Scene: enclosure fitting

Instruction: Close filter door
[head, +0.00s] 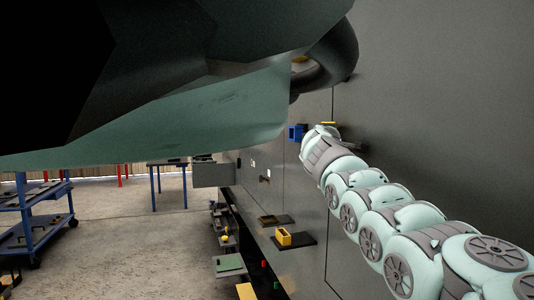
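My jointed pale green arm reaches from the lower right toward the dark grey enclosure wall (440,100). At its far end a small dark part, seemingly my gripper (352,145), shows beside the wall; its fingers cannot be made out. No part is clearly marked as the filter door. A grey panel or box (212,174) stands out from the far part of the wall, and I cannot tell if it is the door. A large dark and green shape covers the upper left and hides what lies behind it.
A blue block (296,133) sits on the wall near my arm's end. A yellow block (284,237) rests on a dark ledge lower down. Several small parts line the wall's foot. A blue cart (38,215) and a blue-legged table (168,163) stand left; the floor (140,240) between is clear.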

